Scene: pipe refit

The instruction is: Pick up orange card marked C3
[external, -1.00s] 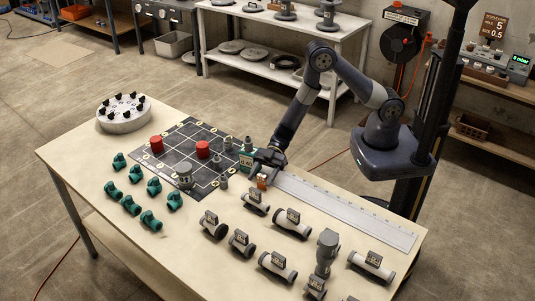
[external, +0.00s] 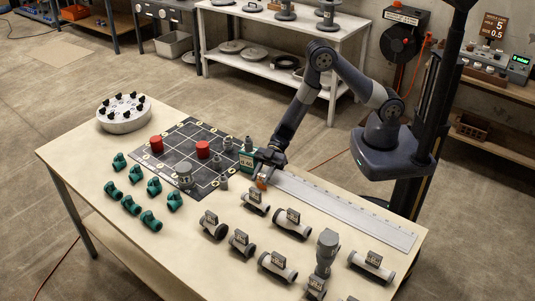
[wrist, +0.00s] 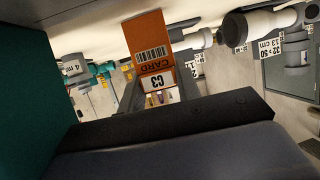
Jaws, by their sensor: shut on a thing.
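The orange card marked C3 (wrist: 153,58) is in the middle of the wrist view, with a barcode and its label upside down. It is held between the fingers of my gripper (wrist: 160,92), which is shut on it. In the external view my gripper (external: 266,169) points down over the table, just right of the green box labelled D.40 (external: 246,160). A small orange part of the card (external: 261,183) shows below the fingers. I cannot tell whether the card's lower end touches anything.
The green box also fills the left of the wrist view (wrist: 28,90), close by. A long ruler strip (external: 345,212) lies to the right. Labelled pipe pieces (external: 292,223) stand in front. The dark grid mat (external: 180,150) with red caps and fittings is left.

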